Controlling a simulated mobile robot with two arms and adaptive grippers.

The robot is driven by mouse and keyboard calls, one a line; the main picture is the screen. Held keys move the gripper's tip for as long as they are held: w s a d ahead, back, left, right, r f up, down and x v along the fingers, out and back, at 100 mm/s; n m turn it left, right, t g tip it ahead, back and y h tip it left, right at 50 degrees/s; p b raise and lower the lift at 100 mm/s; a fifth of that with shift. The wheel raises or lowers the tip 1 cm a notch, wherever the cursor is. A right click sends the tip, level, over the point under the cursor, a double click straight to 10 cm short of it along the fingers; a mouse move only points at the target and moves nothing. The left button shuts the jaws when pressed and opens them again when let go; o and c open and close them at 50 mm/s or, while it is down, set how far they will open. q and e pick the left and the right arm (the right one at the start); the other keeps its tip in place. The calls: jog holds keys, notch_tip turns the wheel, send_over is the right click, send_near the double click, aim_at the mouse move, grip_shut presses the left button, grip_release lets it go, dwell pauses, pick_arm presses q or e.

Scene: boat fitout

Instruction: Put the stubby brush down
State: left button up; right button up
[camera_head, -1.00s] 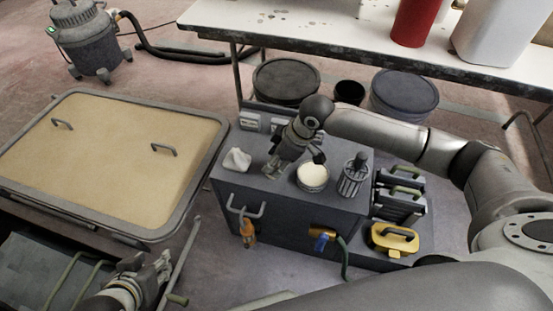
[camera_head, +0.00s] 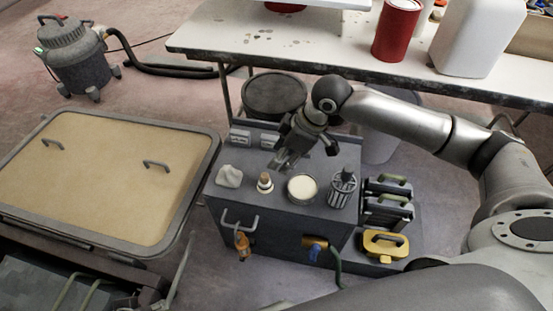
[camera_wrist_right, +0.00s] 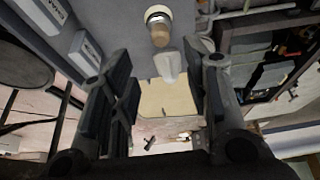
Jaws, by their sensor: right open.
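The stubby brush (camera_head: 265,182) stands upright on the grey cabinet top (camera_head: 330,160), between the white rag (camera_head: 229,176) and the round tin with a pale top (camera_head: 302,188). Its brown handle points up. My right gripper (camera_head: 279,163) is above and behind the brush, open and empty. In the right wrist view the open fingers (camera_wrist_right: 162,90) are apart from the brush (camera_wrist_right: 159,28), which is near the upper edge. My left gripper (camera_head: 150,301) shows only partly at the bottom edge; its jaws cannot be made out.
A slotted metal holder (camera_head: 342,188) stands right of the tin. Black cases (camera_head: 388,205) and a yellow-handled box (camera_head: 384,244) are beside the cabinet. A white table (camera_head: 330,45) with a red can (camera_head: 397,30) is behind. A sand-coloured framed panel (camera_head: 100,180) lies left.

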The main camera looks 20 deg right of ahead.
jog(key=s+a+f+m+t, duration=0.1)
jog(key=s+a+f+m, duration=0.1)
jog(key=s+a+f, duration=0.55)
jog(key=s+d+f+m+h, duration=0.3)
jog(key=s+d+m, duration=0.4)
jog(key=s, duration=0.7)
jog(key=shift+d+f+h, duration=0.15)
jog(key=shift+d+h, duration=0.15)
jog(key=shift+d, duration=0.65)
